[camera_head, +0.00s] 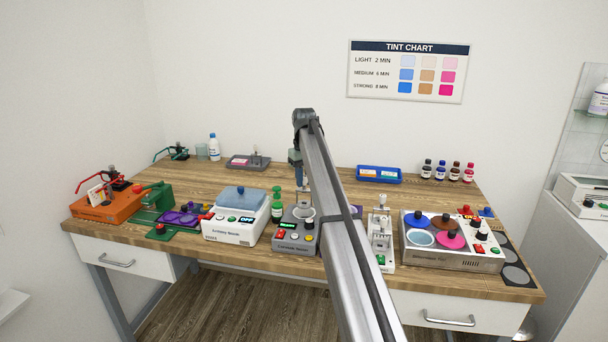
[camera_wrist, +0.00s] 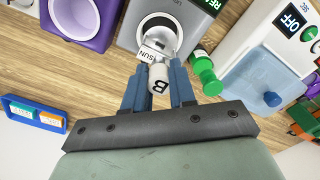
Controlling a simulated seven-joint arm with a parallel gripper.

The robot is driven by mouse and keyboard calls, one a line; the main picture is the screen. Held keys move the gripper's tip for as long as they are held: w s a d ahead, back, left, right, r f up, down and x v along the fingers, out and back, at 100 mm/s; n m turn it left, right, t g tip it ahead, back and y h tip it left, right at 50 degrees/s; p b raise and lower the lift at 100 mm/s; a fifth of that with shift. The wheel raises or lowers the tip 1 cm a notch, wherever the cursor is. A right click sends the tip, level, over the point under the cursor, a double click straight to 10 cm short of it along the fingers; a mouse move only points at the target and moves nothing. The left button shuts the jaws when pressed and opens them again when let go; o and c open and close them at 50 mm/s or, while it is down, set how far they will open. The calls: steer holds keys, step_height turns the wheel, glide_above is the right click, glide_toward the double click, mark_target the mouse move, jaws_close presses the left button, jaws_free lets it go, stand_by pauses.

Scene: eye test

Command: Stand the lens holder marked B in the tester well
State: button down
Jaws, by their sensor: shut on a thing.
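A clear, shiny part of the holder and a tag reading "SUN" show beyond the fingertips. The grey tester (camera_wrist: 133,36) lies beyond, with its round well (camera_wrist: 158,20) behind the holder's far end. I cannot tell whether the holder is inside the well or above it. In the head view my gripper (camera_head: 302,184) is above the grey tester (camera_head: 293,240), partly hidden by my arm.
A blue tray (camera_head: 380,175) lies at the back. A lensmeter-like white device (camera_head: 381,235) stands right of my arm.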

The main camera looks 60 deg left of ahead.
mark_target(304, 189)
steer(key=shift+f, duration=3.4)
steer(key=shift+f, duration=0.25)
steer(key=c, duration=0.8)
jaws_free()
steer(key=shift+c, duration=0.2)
steer(key=shift+o, duration=0.3)
steer(key=shift+o, duration=1.3)
steer(key=shift+r, duration=0.1)
steer(key=shift+r, duration=2.9)
